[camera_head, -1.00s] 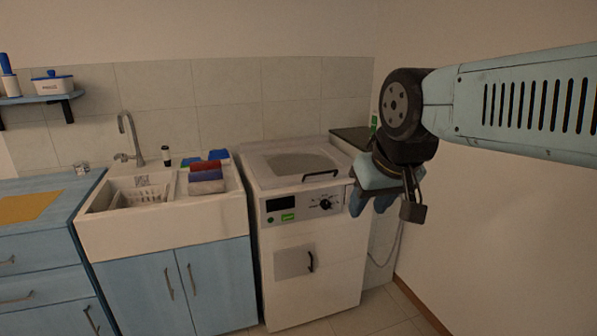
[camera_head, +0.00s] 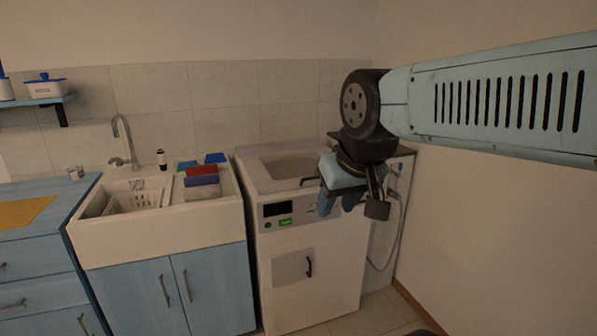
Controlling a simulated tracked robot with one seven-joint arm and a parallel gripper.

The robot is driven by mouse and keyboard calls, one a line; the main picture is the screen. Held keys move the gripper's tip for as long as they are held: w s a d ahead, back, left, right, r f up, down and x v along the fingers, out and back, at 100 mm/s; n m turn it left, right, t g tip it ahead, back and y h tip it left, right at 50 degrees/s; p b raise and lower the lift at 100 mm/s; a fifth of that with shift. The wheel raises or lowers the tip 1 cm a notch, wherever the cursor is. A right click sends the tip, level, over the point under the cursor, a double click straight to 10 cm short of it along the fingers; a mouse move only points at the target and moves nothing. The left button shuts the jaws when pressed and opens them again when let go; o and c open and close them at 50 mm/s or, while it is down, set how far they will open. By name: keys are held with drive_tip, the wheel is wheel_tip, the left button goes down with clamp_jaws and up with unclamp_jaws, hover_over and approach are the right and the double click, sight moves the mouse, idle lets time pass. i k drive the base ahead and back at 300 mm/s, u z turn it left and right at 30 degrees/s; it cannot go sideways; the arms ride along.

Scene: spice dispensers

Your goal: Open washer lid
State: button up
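The white washer (camera_head: 311,261) stands right of the sink, with its control panel on the upper front. Its lid (camera_head: 254,172), on top, is shut and has a grey window. The dark lid handle (camera_head: 309,181) is at the lid's front right edge, partly covered by my gripper. My gripper (camera_head: 338,207) points down in front of the washer's right front corner, over the right part of the control panel.
A white sink (camera_head: 160,240) with a rack and coloured sponges (camera_head: 201,175) is at the left. A blue counter (camera_head: 30,240) lies further left. A wall (camera_head: 480,230) bounds the right side, with a hose (camera_head: 398,235) beside the washer.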

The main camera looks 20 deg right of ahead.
sight(263, 183)
drive_tip(key=i, duration=0.85)
drive_tip(key=z, duration=0.05)
